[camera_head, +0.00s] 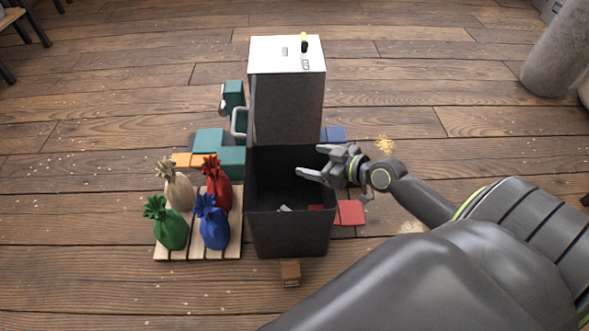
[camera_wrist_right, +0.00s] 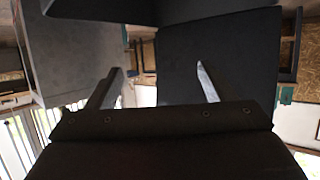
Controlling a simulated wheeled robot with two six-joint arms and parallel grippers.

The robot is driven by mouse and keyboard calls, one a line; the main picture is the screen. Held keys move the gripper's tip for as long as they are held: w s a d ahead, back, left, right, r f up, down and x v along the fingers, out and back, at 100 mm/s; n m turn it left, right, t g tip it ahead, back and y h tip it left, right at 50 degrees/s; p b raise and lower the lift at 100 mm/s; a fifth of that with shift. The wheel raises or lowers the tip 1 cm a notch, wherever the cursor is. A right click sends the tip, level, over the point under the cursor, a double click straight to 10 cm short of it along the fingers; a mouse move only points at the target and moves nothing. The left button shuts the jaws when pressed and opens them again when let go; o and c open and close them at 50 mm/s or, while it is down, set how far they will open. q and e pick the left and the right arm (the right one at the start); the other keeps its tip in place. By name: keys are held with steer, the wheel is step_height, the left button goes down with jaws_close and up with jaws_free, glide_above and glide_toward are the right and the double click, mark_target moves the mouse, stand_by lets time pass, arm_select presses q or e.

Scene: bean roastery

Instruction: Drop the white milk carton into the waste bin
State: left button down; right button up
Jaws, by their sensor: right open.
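The waste bin (camera_head: 290,235) is a dark, open-topped box in the middle of the head view. My right gripper (camera_head: 312,162) is over the bin's opening near its right side, fingers pointing left, open and with nothing visible between them. In the right wrist view its two fingers (camera_wrist_right: 155,85) stand apart with dark panels behind them. A small pale piece (camera_head: 285,208) shows low inside the bin, mostly hidden in shadow; I cannot tell whether it is the white milk carton. No other white carton shows. My left gripper is not in view.
A grey cabinet with a white top (camera_head: 287,50) stands behind the bin. Several tied sacks stand on a slatted pallet (camera_head: 190,252) at the left. A small brown box (camera_head: 290,273) lies in front. Teal blocks (camera_head: 209,141) lie at the left; a red one (camera_head: 350,212) at the right.

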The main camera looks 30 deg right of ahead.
steer(key=v, duration=1.1)
steer(key=shift+p, duration=0.45)
steer(key=shift+w+a, duration=0.1)
